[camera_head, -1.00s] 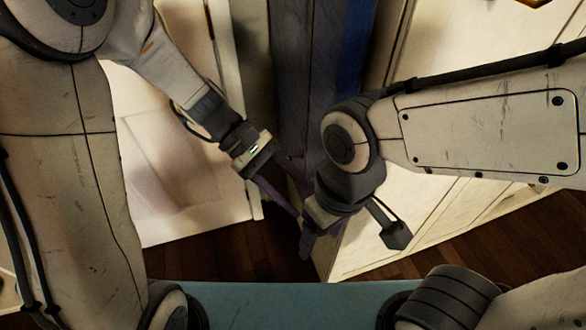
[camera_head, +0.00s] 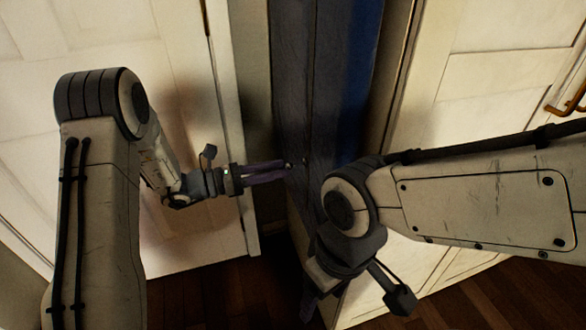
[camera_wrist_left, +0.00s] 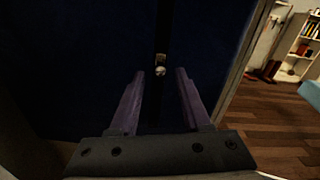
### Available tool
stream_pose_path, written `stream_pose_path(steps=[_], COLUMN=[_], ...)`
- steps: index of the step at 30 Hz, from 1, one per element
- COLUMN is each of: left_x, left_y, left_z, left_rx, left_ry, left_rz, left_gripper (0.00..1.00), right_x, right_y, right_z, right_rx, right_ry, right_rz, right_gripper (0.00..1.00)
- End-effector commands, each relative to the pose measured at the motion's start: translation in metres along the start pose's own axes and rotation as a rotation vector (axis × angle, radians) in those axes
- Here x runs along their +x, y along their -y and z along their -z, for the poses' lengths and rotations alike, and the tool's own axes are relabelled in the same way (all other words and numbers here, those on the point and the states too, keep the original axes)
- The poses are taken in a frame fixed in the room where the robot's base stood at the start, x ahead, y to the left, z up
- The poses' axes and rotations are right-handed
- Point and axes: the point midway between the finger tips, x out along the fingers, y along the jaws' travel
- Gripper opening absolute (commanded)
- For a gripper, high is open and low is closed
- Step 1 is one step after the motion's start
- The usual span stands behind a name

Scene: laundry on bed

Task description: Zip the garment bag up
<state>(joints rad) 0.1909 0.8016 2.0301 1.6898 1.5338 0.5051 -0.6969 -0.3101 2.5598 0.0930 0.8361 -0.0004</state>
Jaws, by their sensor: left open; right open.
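The garment bag (camera_head: 318,80) hangs as a dark grey-blue upright panel between white doors in the head view. In the left wrist view the bag (camera_wrist_left: 90,60) fills the upper middle as dark blue cloth with a black zip strip down it. A small shiny metal zip pull (camera_wrist_left: 160,66) sits on that strip. My left gripper (camera_head: 289,170) is open, its purple fingers pointing at the bag. In the left wrist view its fingertips (camera_wrist_left: 160,74) are either side of the pull, with nothing held. My right gripper (camera_head: 308,304) is low in the head view, mostly hidden behind its own wrist.
A white door (camera_head: 180,90) stands at the left and a white panelled front (camera_head: 500,80) with a brass handle (camera_head: 567,100) at the right. Dark wood floor (camera_head: 215,302) lies below. A bookshelf (camera_wrist_left: 302,45) stands far right in the left wrist view.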

Motion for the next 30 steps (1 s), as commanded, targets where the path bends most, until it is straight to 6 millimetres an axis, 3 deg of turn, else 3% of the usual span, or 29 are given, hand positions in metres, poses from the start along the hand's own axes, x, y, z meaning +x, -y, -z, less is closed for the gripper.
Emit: stream_pose_path(steps=[3,9,19,20,23,24,30], left_x=[0.022,0.043,0.047,0.047,0.047,0.047,0.047], left_y=[0.001,0.001,0.0,0.0,0.0,0.0,0.0], left_z=[0.001,0.001,0.0,0.0,0.0,0.0,0.0], left_rx=[0.002,0.002,0.001,0.001,0.001,0.001,0.001], left_ry=[-0.001,-0.001,-0.001,-0.001,-0.001,-0.001,-0.001], left_rz=[0.006,0.003,0.001,0.001,0.001,0.001,0.001], left_gripper=[0.48,0.48,0.48,0.44,0.06,0.0,0.0], right_x=[0.004,0.006,0.006,0.006,0.006,0.006,0.006], right_y=[0.0,-0.001,-0.001,-0.001,-0.001,-0.001,-0.001], right_z=[0.0,0.0,-0.001,0.0,0.0,0.0,0.0], right_rx=[0.0,0.0,0.0,0.0,0.0,0.0,0.0], right_ry=[0.0,0.0,0.0,0.0,0.0,0.0,0.0], right_rz=[0.0,0.0,0.0,0.0,0.0,0.0,0.0], right_gripper=[0.69,0.69,0.69,0.69,0.69,0.69,0.69])
